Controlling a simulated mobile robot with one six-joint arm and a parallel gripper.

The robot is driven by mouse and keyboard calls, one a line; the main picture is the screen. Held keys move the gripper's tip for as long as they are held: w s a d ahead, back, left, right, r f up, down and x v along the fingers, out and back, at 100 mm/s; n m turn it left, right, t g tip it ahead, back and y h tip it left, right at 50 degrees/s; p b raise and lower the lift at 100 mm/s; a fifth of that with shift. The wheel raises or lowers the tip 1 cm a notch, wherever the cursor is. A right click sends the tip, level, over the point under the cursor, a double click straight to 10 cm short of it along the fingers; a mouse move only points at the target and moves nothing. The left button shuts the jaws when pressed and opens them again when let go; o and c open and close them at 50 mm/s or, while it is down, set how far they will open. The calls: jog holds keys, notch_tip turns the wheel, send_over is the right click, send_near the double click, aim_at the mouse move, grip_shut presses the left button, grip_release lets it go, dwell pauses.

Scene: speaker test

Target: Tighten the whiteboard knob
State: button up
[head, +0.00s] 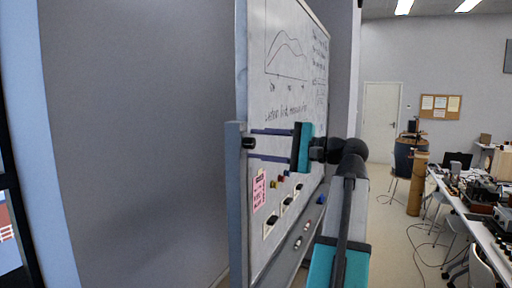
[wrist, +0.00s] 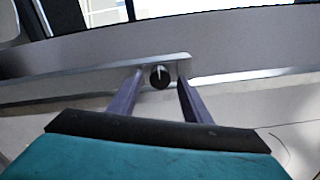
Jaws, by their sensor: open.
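The whiteboard knob (head: 249,143) is a small black round knob on the grey upright post at the board's near edge. In the wrist view the knob (wrist: 160,77) has a pale line on its face and shows between the far ends of my fingers. My gripper (head: 254,144) is open, with its two long dark fingers level and reaching left to the knob, one above and one below it. In the wrist view the gripper (wrist: 158,88) has a finger on each side of the knob, with gaps visible. I cannot tell whether either finger touches it.
The whiteboard (head: 285,95) carries curves and handwriting. A pink note (head: 259,191), magnets and dark items are on its lower part, above a tray (head: 301,243) with markers. A cluttered table (head: 470,205) stands far right. Open floor (head: 390,235) lies between them.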

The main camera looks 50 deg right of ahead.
jog(key=b+v, duration=0.5)
jog(key=v, duration=0.8)
jog(key=shift+s, duration=0.25)
